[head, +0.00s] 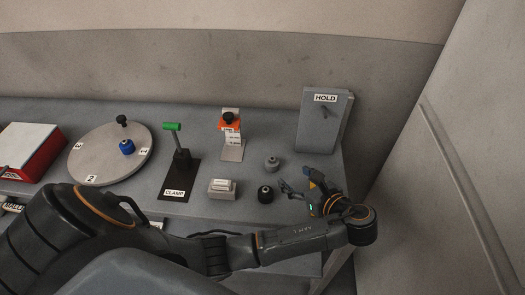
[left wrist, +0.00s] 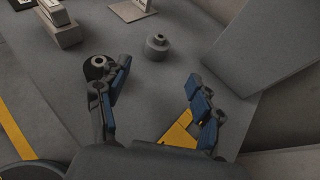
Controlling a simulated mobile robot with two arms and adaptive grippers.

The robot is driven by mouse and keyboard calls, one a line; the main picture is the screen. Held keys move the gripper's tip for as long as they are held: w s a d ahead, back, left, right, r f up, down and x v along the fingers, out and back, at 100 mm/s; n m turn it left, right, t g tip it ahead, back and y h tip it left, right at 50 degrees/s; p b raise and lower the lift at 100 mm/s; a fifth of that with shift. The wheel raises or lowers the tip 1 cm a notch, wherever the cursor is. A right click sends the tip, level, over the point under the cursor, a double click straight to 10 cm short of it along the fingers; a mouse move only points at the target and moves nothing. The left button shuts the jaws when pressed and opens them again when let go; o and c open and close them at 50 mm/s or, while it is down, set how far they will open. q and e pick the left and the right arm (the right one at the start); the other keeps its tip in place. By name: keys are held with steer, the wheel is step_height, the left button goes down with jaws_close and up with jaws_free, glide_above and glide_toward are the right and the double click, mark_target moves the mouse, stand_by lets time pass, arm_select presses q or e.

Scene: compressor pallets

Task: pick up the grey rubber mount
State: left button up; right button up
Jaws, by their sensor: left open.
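The grey rubber mount (head: 272,163) is a small round grey piece with a hole in its top, standing on the grey bench. It also shows in the left wrist view (left wrist: 157,46), ahead of and beyond the fingers, touched by neither. My left gripper (head: 296,189) is open and empty, just to the right of and nearer than the mount. In the left wrist view its blue-padded fingers (left wrist: 155,92) are spread wide. A black mount (head: 265,194) stands nearer than the grey one; in the left wrist view (left wrist: 96,68) the left finger partly covers it. My right gripper is not in view.
A grey HOLD board (head: 322,122) stands at the back right. A small grey block (head: 222,189), a CLAMP stand (head: 180,178) and an orange-topped stand (head: 232,150) are to the left. A round turntable (head: 100,165) with a blue mount (head: 127,147) lies farther left, beside a red box (head: 30,150).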

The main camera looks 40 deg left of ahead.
mark_target(274, 164)
arm_select(q)
steer(key=b+x, duration=0.2)
steer(key=x, duration=0.3)
steer(key=shift+x, duration=1.2)
steer(key=shift+w+a+f, duration=0.1)
steer(key=shift+w+a, duration=0.1)
steer(key=shift+a, duration=0.25)
steer(key=p+x, duration=0.1)
steer(key=x, duration=0.3)
steer(key=shift+a+f, duration=0.15)
steer(key=shift+a, duration=0.25)
steer(key=shift+d, duration=0.1)
steer(key=c, duration=1.3)
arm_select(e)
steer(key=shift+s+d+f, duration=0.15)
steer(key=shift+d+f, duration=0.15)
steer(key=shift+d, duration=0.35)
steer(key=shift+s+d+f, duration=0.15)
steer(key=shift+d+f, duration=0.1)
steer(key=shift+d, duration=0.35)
